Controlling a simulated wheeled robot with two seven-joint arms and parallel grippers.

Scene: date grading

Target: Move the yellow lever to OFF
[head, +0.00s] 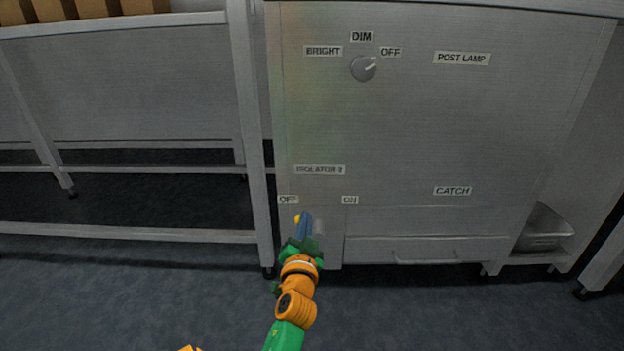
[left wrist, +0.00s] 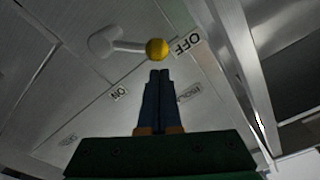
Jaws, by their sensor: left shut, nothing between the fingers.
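The yellow lever has a round yellow knob (head: 298,218), low on the panel just below the OFF label (head: 288,199). In the left wrist view the yellow knob (left wrist: 157,48) sits on a pale stem from a grey pivot (left wrist: 105,42), pointing to the OFF label (left wrist: 187,43) and away from the ON label (left wrist: 120,93). My left gripper (head: 306,214) is shut and empty, its blue fingertips (left wrist: 159,73) close beside the knob. I cannot tell whether they touch. In the head view the fingers hide most of the lever. My right gripper is out of view.
The grey cabinet has a DIM dial (head: 363,68) at the top and a drawer handle (head: 438,258) lower right. A metal bowl (head: 543,228) stands on a low shelf at right. A bench leg (head: 250,140) stands left of the panel.

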